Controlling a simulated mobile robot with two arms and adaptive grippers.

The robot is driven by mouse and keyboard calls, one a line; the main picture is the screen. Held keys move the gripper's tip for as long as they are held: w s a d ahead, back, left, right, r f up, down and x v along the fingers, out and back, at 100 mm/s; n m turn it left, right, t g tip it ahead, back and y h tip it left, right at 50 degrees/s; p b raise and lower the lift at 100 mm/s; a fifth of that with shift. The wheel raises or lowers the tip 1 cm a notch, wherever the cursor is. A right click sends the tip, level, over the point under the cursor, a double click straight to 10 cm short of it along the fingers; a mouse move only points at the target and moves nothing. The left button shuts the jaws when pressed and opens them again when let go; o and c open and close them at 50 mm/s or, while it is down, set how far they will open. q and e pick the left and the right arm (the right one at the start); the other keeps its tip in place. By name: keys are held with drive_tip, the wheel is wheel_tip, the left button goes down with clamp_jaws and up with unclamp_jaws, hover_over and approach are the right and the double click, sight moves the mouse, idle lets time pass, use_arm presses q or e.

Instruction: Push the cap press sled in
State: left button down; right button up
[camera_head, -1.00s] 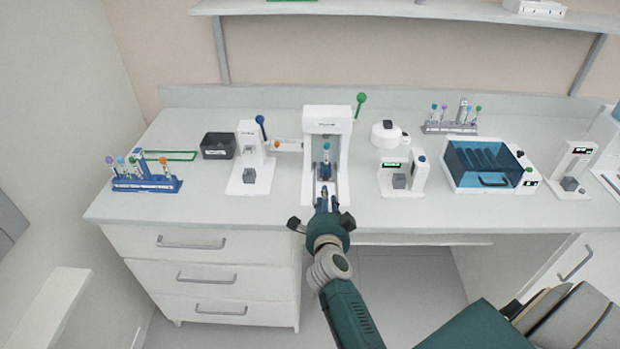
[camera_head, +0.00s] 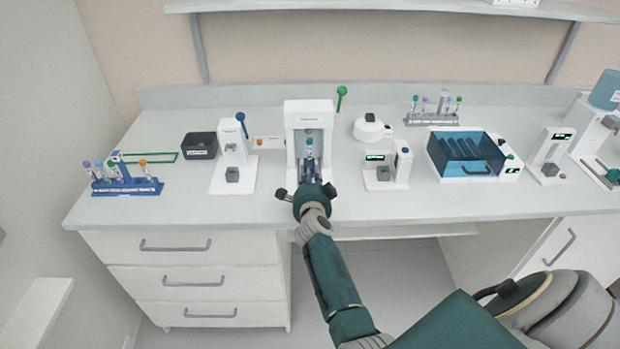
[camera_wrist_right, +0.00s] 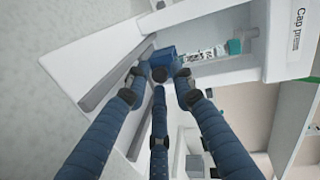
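The cap press (camera_head: 309,113) is a tall white stand with a green-knobbed lever (camera_head: 342,90). Its sled shows as a blue block (camera_wrist_right: 165,60) between two grey rails in the right wrist view. A tube with a teal cap (camera_wrist_right: 235,46) is at the sled; in the head view it stands upright (camera_head: 309,150) in the press opening. My right gripper (camera_wrist_right: 158,76) is at the sled's front, its three dark blue fingertips close to the block; contact is unclear. Whether its fingers are open or shut is unclear. My left gripper is out of view.
Left of the press are a white stand with a blue-knobbed lever (camera_head: 232,150), a black box (camera_head: 200,145) and a blue tube rack (camera_head: 125,187). To its right are a small white device (camera_head: 385,170) and a blue-lidded box (camera_head: 465,155). Bare counter lies in front.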

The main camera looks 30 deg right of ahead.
clamp_jaws()
drive_tip(key=shift+r+x, duration=0.2)
drive_tip(key=shift+x, duration=0.65)
drive_tip(key=shift+r+x, duration=0.2)
drive_tip(key=shift+x, duration=0.65)
drive_tip(key=shift+w+r, duration=0.15)
drive_tip(key=shift+r, duration=0.05)
unclamp_jaws()
drive_tip(key=shift+w+d+f, duration=0.1)
drive_tip(key=shift+w+f, duration=0.05)
